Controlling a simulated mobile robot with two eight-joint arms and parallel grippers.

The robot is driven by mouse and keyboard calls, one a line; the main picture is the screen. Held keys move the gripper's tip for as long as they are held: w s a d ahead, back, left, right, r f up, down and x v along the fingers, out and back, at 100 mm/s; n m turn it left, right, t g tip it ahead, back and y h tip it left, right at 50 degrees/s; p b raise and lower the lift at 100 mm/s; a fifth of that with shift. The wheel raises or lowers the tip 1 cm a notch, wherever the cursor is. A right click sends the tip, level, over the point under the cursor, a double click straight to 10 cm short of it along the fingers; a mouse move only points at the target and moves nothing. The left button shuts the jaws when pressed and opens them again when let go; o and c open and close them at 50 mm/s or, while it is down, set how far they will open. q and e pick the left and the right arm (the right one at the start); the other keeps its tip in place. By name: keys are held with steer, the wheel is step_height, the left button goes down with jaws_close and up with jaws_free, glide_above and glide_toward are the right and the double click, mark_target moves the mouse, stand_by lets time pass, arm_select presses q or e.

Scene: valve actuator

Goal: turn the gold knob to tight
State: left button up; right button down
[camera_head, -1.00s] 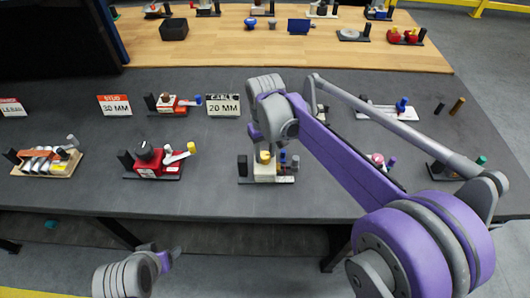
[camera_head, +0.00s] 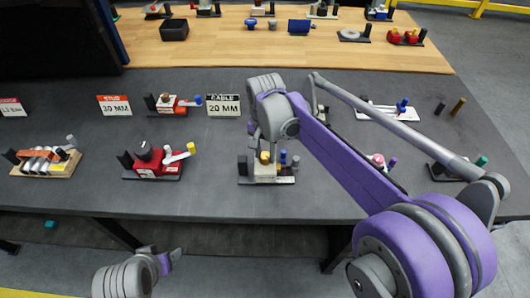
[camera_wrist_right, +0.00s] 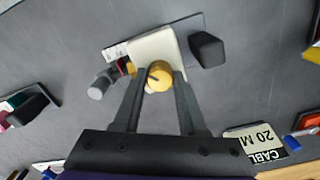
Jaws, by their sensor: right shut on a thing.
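The gold knob (camera_wrist_right: 160,76) sits on a pale block-shaped valve unit (camera_wrist_right: 150,48) on the dark table. In the head view the knob (camera_head: 265,157) shows just below my right wrist, on the pale unit (camera_head: 265,173). My right gripper (camera_wrist_right: 162,82) is shut on the knob, with one finger on each side of it. In the head view its fingers (camera_head: 266,151) are small and mostly hidden by the wrist. My left gripper (camera_head: 172,256) is low at the front left, away from the table units; its jaws are not clear.
A dark block (camera_wrist_right: 207,49) stands beside the pale unit. A grey-capped post (camera_wrist_right: 98,88) stands on the other side. A "CABLE 20 MM" sign (camera_head: 223,105) is behind. A red unit (camera_head: 157,165) stands to the left, with bare table between.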

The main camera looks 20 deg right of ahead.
mark_target(265, 156)
steer(key=shift+m, duration=0.5)
steer(key=shift+c, duration=2.2)
jaws_free()
step_height(265, 156, up, 11)
steer(key=shift+p, duration=0.35)
steer(key=shift+f, duration=0.15)
